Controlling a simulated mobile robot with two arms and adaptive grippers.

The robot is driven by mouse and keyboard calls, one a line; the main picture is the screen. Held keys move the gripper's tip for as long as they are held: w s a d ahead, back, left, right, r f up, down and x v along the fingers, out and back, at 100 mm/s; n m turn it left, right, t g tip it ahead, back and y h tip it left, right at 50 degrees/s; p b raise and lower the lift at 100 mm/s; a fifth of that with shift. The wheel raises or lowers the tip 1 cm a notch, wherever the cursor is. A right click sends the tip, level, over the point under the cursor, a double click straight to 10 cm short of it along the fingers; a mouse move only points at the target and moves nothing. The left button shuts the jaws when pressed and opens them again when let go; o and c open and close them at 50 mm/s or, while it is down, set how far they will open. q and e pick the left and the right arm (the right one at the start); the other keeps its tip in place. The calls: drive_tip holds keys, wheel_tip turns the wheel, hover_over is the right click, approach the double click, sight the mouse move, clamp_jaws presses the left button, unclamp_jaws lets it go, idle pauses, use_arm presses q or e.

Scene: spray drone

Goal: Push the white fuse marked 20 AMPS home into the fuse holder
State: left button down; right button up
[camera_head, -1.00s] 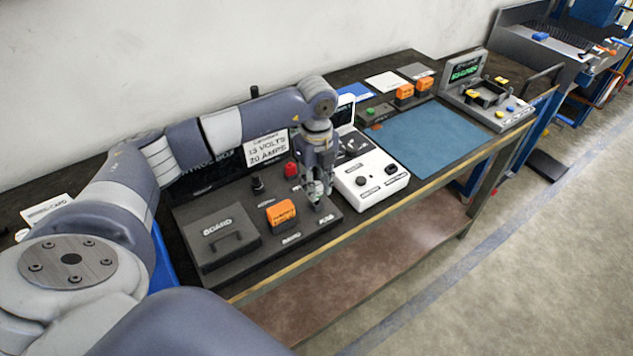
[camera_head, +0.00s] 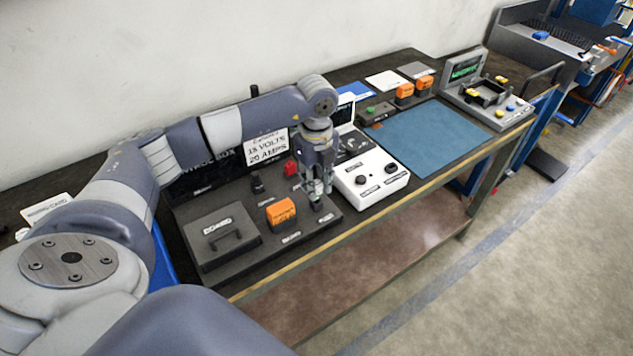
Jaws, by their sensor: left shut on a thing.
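My left gripper (camera_head: 317,200) points down over the front right part of the dark control box (camera_head: 335,224). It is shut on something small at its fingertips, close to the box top. The fingers hide most of that thing, and I cannot read any mark on it or tell how deep it sits. The fuse holder is not clearly visible under the fingers. A white card (camera_head: 266,147) behind reads 13 VOLTS, 20 AMPS. My right gripper is not in view.
An orange block (camera_head: 281,214), a lidded section with a handle (camera_head: 222,237), a black knob (camera_head: 257,184) and a red knob (camera_head: 290,168) are on the box. A white tester (camera_head: 371,180) stands close right of the gripper. A blue mat (camera_head: 430,137) lies clear beyond.

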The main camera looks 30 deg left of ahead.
use_arm(q)
drive_tip(key=shift+f+b, duration=1.2)
drive_tip(key=shift+f, duration=0.5)
drive_tip(key=c, duration=1.2)
unclamp_jaws()
drive_tip(key=shift+c, duration=0.2)
drive_tip(key=shift+r, duration=0.1)
wheel_tip(320, 180, up, 12)
